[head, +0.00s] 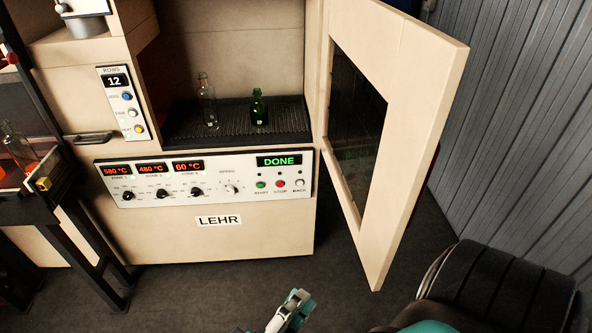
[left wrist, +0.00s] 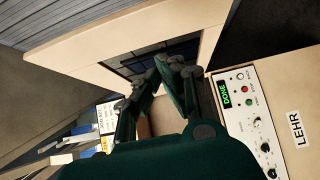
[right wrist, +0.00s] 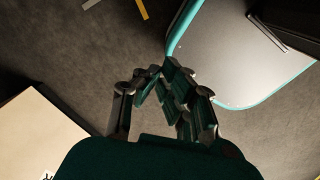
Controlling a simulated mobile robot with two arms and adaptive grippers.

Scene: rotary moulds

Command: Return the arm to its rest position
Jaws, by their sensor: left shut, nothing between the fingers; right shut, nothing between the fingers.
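My left gripper (head: 298,298) shows at the bottom middle of the head view, low in front of the lehr, apart from it. In the left wrist view its fingers (left wrist: 167,64) are shut and empty, with the open lehr door (left wrist: 212,50) beyond them. My right gripper (right wrist: 163,74) shows only in the right wrist view. Its fingers are shut and empty above the grey floor. A clear bottle (head: 208,108) and a green bottle (head: 258,108) stand upright on the lehr's dark belt (head: 290,117).
The lehr's panel (head: 215,178) reads DONE. The lehr door (head: 415,130) stands wide open to the right, over the floor. A dark-framed stand (head: 95,240) with another clear bottle (head: 18,145) is at the left. Floor (head: 200,290) in front of the lehr is clear.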

